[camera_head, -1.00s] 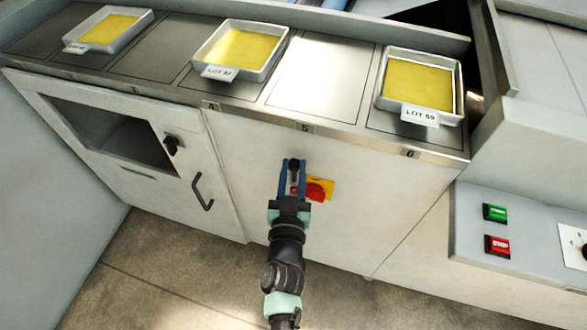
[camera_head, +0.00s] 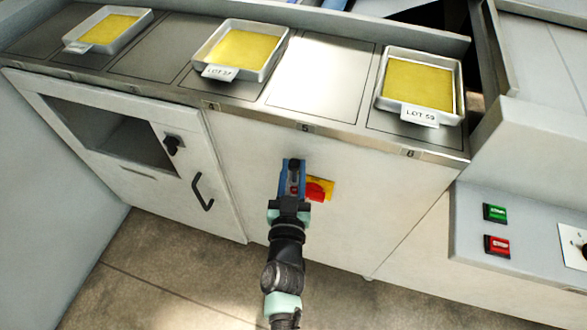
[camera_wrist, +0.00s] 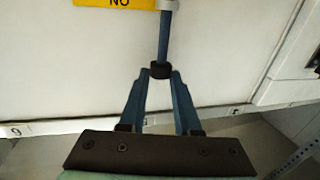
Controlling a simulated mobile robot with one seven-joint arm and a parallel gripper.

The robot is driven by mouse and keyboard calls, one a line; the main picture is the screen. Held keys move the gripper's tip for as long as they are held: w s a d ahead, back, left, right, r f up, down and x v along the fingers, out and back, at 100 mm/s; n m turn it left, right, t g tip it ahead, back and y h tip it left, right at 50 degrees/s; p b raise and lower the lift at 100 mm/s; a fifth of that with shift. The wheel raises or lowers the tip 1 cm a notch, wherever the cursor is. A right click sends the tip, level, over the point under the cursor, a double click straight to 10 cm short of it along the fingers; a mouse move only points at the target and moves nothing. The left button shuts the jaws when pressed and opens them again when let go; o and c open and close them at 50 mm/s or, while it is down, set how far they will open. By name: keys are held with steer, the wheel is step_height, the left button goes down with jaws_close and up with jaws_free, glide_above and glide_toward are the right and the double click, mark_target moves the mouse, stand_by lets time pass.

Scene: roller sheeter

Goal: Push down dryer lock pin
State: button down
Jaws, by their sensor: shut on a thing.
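In the wrist view the lock pin shows as a black knob (camera_wrist: 160,71) on a blue shaft (camera_wrist: 163,38) that runs into a pale collar (camera_wrist: 167,5) at the picture's top edge. My gripper (camera_wrist: 160,78) has its two blue fingers closed in on the knob, one from each side. In the head view my gripper (camera_head: 293,165) is in front of the white cabinet panel below slot 5, just left of a red rotary switch (camera_head: 316,190) on a yellow plate. My fingers mostly hide the pin there.
The dryer door (camera_head: 170,190) to the left has a dark opening, a black knob (camera_head: 173,145) and a handle (camera_head: 202,192). Several yellow-filled trays, such as LOT 59 (camera_head: 419,82), stand on the counter above. Green (camera_head: 495,212) and red (camera_head: 497,246) buttons are at right.

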step_height(320, 180, down, 6)
steer(key=b, duration=0.4)
steer(key=shift+s+r, duration=0.1)
steer(key=shift+r, duration=0.05)
steer(key=c, duration=0.6)
jaws_free()
steer(key=s+a, duration=0.1)
steer(key=s, duration=1.1)
steer(key=shift+s, duration=0.4)
